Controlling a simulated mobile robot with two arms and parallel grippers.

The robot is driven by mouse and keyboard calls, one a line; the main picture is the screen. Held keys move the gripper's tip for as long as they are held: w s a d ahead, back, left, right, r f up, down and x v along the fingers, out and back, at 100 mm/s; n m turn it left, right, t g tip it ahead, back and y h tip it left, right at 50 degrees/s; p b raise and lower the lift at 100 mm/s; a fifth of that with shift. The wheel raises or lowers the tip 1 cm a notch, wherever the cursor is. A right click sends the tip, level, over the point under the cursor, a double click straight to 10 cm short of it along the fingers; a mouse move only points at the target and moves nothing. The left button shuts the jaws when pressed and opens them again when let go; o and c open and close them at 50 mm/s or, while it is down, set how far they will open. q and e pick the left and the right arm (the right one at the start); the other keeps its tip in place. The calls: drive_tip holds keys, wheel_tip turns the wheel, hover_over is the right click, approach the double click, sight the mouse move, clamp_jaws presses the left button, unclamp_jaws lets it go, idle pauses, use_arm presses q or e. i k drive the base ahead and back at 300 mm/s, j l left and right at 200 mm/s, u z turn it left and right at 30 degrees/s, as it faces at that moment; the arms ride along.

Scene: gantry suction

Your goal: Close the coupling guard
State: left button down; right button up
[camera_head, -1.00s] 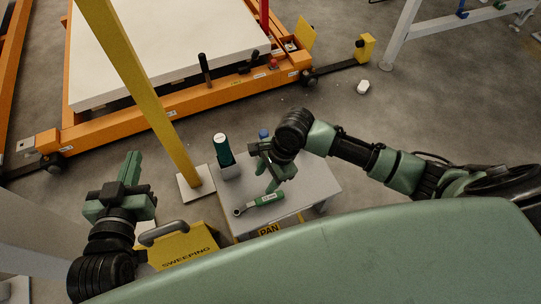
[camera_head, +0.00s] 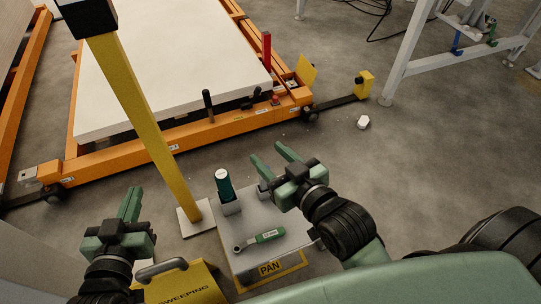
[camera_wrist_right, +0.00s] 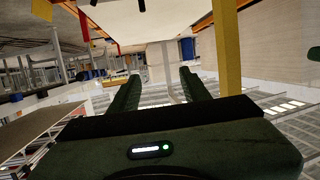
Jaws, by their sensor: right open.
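A yellow flap (camera_head: 306,69) stands tilted up at the right end of the orange gantry frame, beside a red post. It looks like the coupling guard in a raised position, though its hinge is too small to make out. My right gripper (camera_head: 270,154) is open and empty above the small grey table, fingers pointing toward the frame, well short of the flap. Its two fingers also show apart in the right wrist view (camera_wrist_right: 159,78). My left gripper (camera_head: 130,205) is at the lower left, fingers up, far from the flap; its opening is unclear.
A yellow post (camera_head: 150,130) rises between my arms. A yellow sweeping box (camera_head: 185,287) stands lower left. Floor right of the frame is mostly clear.

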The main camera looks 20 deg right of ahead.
sight(307, 70)
drive_tip(key=k+l, duration=0.1)
drive_tip(key=l, duration=0.25)
drive_tip(key=k+l+u, duration=0.1)
drive_tip(key=l, duration=0.3)
drive_tip(key=k+l, duration=0.15)
drive_tip(key=l, duration=0.2)
drive_tip(key=k+l, duration=0.15)
drive_tip(key=l, duration=0.2)
drive_tip(key=l+u, duration=0.1)
drive_tip(key=l, duration=0.4)
drive_tip(key=l+u, duration=0.1)
drive_tip(key=l, duration=0.4)
drive_tip(key=l+u, duration=0.1)
drive_tip(key=l, duration=0.4)
drive_tip(key=l+u, duration=0.1)
drive_tip(key=l, duration=0.4)
drive_tip(key=k+l+u, duration=0.1)
drive_tip(key=l, duration=0.35)
drive_tip(key=k+l+u, duration=0.1)
drive_tip(key=l, duration=0.4)
drive_tip(key=k+l+u, duration=0.1)
drive_tip(key=l, duration=0.4)
drive_tip(key=k+l+u, duration=0.1)
drive_tip(key=l, duration=0.35)
drive_tip(key=l+u, duration=0.15)
drive_tip(key=l, duration=1.5)
drive_tip(key=i, duration=0.05)
